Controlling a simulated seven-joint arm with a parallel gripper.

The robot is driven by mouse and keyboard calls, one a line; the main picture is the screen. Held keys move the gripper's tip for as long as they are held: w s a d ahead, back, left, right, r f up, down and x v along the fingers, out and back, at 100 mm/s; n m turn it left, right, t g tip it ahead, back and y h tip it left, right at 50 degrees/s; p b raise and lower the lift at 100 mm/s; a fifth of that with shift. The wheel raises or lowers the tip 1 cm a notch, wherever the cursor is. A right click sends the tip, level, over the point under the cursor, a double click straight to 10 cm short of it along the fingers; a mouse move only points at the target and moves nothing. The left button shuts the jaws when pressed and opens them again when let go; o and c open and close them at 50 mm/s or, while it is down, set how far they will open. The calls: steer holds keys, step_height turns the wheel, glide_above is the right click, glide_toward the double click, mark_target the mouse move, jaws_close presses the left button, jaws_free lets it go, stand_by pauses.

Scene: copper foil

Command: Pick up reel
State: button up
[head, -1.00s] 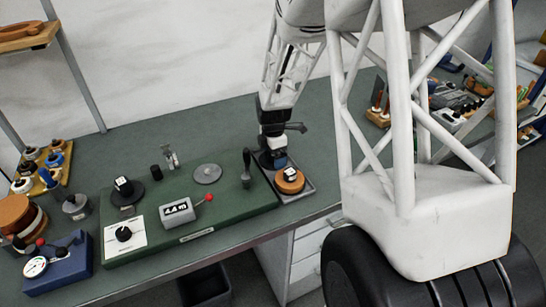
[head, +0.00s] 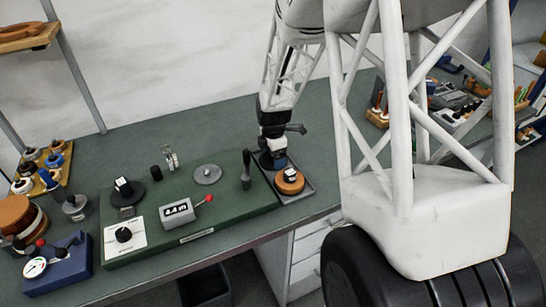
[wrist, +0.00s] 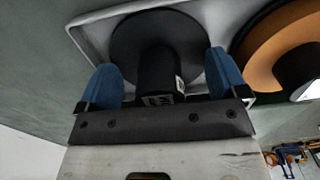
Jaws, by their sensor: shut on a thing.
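A black reel (wrist: 158,35) with a round flange and a narrower hub lies in a light-rimmed tray (wrist: 82,30) in the wrist view. My gripper (wrist: 164,72) has one blue fingertip on each side of this reel and is shut on it. The exact contact is hard to see. In the head view, my gripper (head: 273,160) points down at the far end of the tray (head: 301,194), and the black reel is mostly hidden there. An orange-brown reel (head: 290,187) with a black and white hub sits beside it in the tray; it also shows in the wrist view (wrist: 262,58).
Left of the tray, a green board (head: 230,218) carries a length display (head: 178,213), a dark upright handle (head: 246,170) and a grey disc (head: 207,174). A blue gauge unit (head: 58,268) stands at the far left. The bench behind my gripper is clear.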

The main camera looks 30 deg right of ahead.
steer(key=shift+r, duration=0.15)
step_height(320, 180, up, 10)
steer(key=shift+f, duration=0.1)
stand_by(0.6)
steer(key=shift+w, duration=0.15)
stand_by(0.4)
